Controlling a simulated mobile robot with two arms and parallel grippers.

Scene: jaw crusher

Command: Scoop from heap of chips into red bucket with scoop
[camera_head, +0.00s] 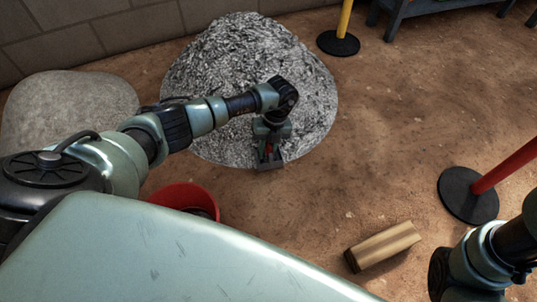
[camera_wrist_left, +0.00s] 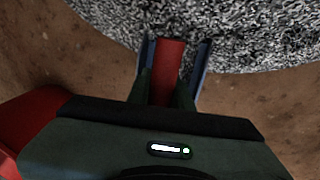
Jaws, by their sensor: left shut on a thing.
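The heap of chips (camera_head: 215,75) is a grey speckled mound on the dirt floor; it also fills the top of the left wrist view (camera_wrist_left: 255,30). My left gripper (camera_head: 268,148) is shut on the red handle of the scoop (camera_wrist_left: 170,65). The scoop's grey part (camera_head: 270,166) shows at the heap's near edge; I cannot tell whether it touches the heap or holds chips. The red bucket (camera_head: 182,195) stands nearer and to the left, partly hidden by my body. Red at the left of the wrist view seems to be the bucket (camera_wrist_left: 35,115). My right gripper is out of view.
A pale boulder (camera_head: 65,108) lies left of the heap by a block wall (camera_head: 120,30). A wooden block (camera_head: 383,247) lies at the lower right. A red post (camera_head: 505,167) and a yellow post (camera_head: 344,20) stand on black bases. The dirt right of the heap is clear.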

